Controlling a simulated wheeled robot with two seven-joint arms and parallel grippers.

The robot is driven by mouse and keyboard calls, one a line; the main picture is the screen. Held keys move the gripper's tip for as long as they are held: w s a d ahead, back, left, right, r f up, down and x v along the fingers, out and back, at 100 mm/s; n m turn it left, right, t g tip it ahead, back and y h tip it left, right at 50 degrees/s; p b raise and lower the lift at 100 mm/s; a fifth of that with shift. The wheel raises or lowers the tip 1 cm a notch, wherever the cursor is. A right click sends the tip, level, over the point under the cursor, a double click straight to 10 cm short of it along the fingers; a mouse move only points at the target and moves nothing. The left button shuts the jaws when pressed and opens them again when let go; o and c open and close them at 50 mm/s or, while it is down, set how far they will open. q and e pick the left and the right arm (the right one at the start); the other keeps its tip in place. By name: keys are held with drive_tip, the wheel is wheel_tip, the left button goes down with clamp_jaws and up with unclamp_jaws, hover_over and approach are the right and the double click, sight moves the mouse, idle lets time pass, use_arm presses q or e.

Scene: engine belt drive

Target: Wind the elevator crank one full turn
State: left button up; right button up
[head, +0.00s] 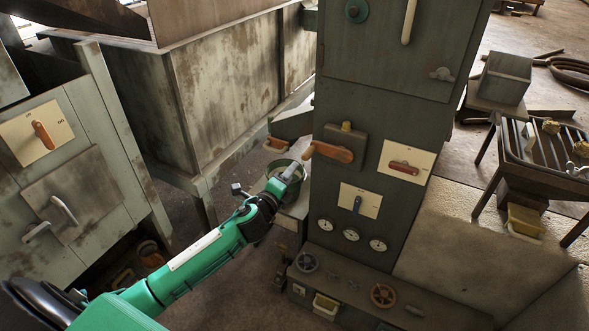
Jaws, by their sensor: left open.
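An orange-brown handle (335,152), which looks like the crank, sits on a dark plate on the front of the tall grey-green cabinet (352,115). Its rounded knob end points left, past the cabinet's left edge. My left gripper (271,180) is open just left of the cabinet, below and left of the knob. It appears apart from the handle, though depth is hard to judge. My right gripper is not in view.
Several gauges and two handwheels (383,295) are lower down. A large rusty bin (225,90) stands behind, a grey panel cabinet (70,170) at left, and a rack at right.

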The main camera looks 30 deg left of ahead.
sight(309, 153)
use_arm(q)
drive_tip(key=w+n, duration=0.3)
drive_tip(key=n, duration=0.4)
drive_tip(key=w+n, duration=0.4)
drive_tip(key=n, duration=0.3)
drive_tip(key=w+n, duration=0.4)
drive_tip(key=n, duration=0.3)
drive_tip(key=shift+w+d+f, duration=0.15)
drive_tip(key=shift+d+f, duration=0.15)
drive_tip(key=shift+w, duration=0.8)
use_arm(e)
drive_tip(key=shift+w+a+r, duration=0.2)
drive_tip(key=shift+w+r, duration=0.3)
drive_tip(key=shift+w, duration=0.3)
use_arm(q)
clamp_jaws()
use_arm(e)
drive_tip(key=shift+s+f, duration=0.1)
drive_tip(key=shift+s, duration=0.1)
